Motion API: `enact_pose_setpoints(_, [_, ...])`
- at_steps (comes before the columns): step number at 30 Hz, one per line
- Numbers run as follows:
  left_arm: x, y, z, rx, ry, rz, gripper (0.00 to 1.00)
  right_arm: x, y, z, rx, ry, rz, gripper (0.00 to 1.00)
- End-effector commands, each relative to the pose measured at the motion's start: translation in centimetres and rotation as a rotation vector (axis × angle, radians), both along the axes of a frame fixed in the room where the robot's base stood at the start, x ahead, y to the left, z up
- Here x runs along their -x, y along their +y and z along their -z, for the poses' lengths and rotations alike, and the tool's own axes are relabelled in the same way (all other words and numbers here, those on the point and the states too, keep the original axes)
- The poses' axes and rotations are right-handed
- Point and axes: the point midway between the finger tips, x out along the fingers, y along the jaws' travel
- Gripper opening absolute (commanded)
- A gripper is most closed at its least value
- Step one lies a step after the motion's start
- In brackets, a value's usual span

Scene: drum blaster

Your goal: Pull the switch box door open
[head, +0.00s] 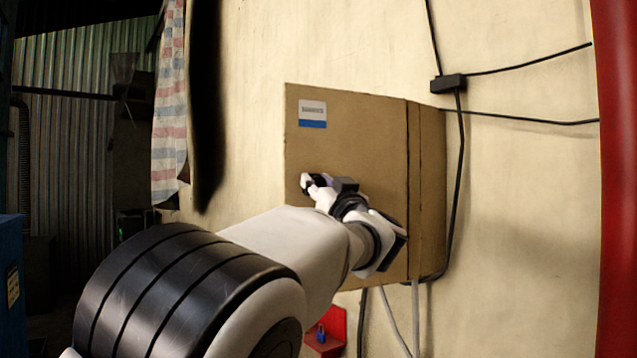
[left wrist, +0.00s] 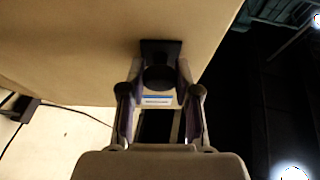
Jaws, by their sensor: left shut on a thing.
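The switch box (head: 432,190) is a brown box on the pale wall. Its flat door (head: 350,130) faces me and bears a white and blue label. A vertical seam runs near its right side. I see no clear opening at the door's left edge. My left gripper (head: 313,183) is at the door's left part, below the label. In the left wrist view, its two fingers (left wrist: 160,92) are shut around a black handle (left wrist: 160,55) on the brown door (left wrist: 80,45). My arm hides the door's lower part. My right gripper is not in view.
Black cables and a small junction block (head: 448,83) are on the wall right of the box. A red pillar (head: 616,180) stands at the far right. A striped cloth (head: 170,110) hangs left. A red holder (head: 333,330) is below the box.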

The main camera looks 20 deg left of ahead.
Motion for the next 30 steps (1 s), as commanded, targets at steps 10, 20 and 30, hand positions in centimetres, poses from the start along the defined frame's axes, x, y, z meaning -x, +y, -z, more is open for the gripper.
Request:
enact_pose_setpoints(10, [0.0,0.0,-0.2,-0.001,-0.003,-0.005,0.00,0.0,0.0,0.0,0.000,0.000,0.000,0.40])
enact_pose_setpoints(20, [0.0,0.0,-0.1,-0.001,-0.002,-0.005,0.57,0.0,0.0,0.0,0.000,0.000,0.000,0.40])
enact_pose_setpoints(30, [0.0,0.0,-3.9,0.002,-0.007,-0.003,0.57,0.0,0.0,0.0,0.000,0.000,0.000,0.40])
